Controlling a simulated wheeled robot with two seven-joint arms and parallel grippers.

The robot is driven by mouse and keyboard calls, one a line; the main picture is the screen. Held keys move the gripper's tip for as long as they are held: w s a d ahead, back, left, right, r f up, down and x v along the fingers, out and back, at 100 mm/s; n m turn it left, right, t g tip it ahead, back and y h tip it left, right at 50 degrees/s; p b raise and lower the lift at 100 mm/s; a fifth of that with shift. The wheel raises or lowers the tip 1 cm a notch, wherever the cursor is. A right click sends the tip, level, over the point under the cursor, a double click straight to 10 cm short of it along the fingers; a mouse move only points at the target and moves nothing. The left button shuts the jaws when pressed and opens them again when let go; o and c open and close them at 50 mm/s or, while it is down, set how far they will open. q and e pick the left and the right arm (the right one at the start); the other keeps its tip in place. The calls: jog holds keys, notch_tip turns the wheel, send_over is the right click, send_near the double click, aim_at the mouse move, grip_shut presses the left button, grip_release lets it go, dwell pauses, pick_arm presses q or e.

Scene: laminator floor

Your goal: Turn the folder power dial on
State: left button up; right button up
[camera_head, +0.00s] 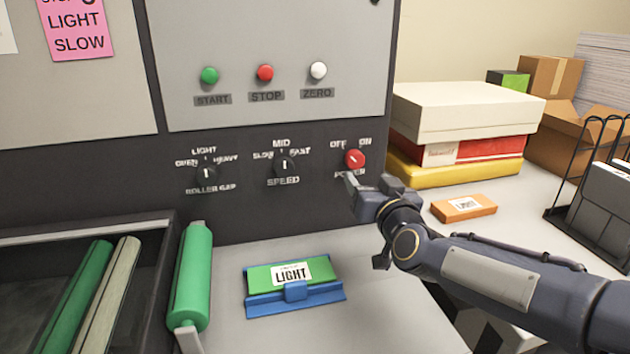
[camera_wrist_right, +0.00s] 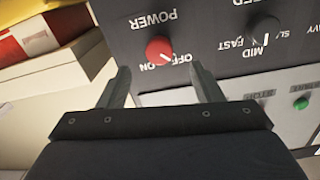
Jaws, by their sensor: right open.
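The red power dial (camera_head: 354,159) is on the dark machine panel, under OFF and ON labels and above POWER. Its white mark points up and to the left, toward OFF. The dial also shows in the right wrist view (camera_wrist_right: 159,50), upside down, beyond the gap between the fingers. My right gripper (camera_head: 358,186) is just below and in front of the dial, apart from it as far as I can tell. In the right wrist view its two fingers (camera_wrist_right: 165,85) are spread with nothing between them. My left gripper is not in view.
A black speed dial (camera_head: 284,167) and a roller gap dial (camera_head: 206,173) are to the left. START (camera_head: 210,75), STOP (camera_head: 265,72) and ZERO (camera_head: 318,70) buttons sit above. Below are a green roller (camera_head: 193,275) and a blue holder (camera_head: 295,301). Stacked boxes (camera_head: 465,110) stand right.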

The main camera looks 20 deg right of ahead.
aim_at(356, 163)
jog(key=w, duration=0.5)
jog(key=w+d+p, duration=0.1)
jog(key=w, duration=0.1)
jog(key=shift+w+r, duration=0.15)
jog(key=shift+w, duration=0.15)
jog(key=shift+c, duration=0.2)
jog(key=c, duration=0.9)
jog(key=shift+c, duration=0.2)
